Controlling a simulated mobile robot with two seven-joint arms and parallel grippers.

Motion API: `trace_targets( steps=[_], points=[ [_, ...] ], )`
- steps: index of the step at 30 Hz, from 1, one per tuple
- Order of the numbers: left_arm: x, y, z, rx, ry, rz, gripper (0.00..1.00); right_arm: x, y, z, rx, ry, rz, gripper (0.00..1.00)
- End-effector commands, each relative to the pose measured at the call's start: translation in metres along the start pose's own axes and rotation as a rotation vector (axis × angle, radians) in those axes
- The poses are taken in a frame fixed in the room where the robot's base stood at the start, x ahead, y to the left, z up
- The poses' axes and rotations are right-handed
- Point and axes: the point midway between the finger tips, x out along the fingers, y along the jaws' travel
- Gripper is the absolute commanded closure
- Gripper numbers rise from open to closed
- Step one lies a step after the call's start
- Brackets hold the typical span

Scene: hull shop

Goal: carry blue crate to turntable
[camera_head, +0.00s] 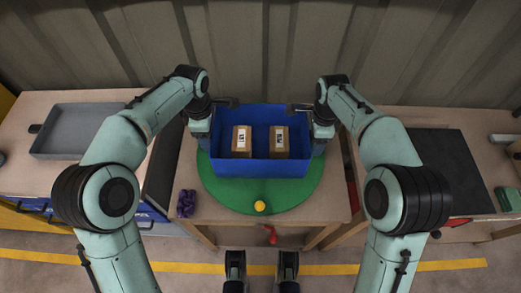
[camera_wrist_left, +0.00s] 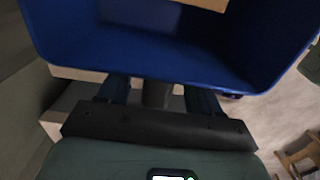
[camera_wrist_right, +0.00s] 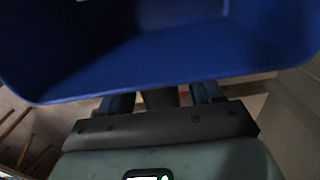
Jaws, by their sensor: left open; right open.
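The blue crate (camera_head: 262,169) stands on the green round turntable (camera_head: 228,197) on the middle table, with two cardboard boxes (camera_head: 241,141) (camera_head: 279,141) inside it. My left gripper (camera_head: 204,143) is at the crate's left end wall and my right gripper (camera_head: 320,143) at its right end wall. Both are open. The crate's wall fills the upper part of the left wrist view (camera_wrist_left: 150,55) and of the right wrist view (camera_wrist_right: 160,70). The fingertips are partly hidden under its rim there, so I cannot tell whether they touch it.
A yellow ball (camera_head: 260,206) lies on the turntable's front part. A purple object (camera_head: 187,203) lies on the table at left. A grey tray (camera_head: 75,131) is on the left bench, a dark mat (camera_head: 445,165) on the right bench. A corrugated wall (camera_head: 270,50) stands behind.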

Motion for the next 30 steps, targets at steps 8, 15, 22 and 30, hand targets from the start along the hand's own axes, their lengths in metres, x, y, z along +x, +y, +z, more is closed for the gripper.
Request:
trace_targets(
  steps=[8,15,22,30],
  points=[
    [-0.06,0.001,0.0,0.001,-0.001,0.006,0.36,0.0,0.0,0.0,0.0,0.0,0.0,0.36],
    [-0.097,0.0,0.0,0.001,-0.001,0.003,0.36,0.0,0.0,0.0,0.0,0.0,0.0,0.36],
    [-0.107,0.0,0.0,0.002,0.0,0.001,0.36,-0.009,-0.001,0.0,0.0,-0.001,-0.003,0.36],
    [-0.107,0.0,0.0,0.001,0.0,0.001,0.36,-0.063,-0.001,0.0,0.0,-0.002,-0.006,0.36]
  ],
)
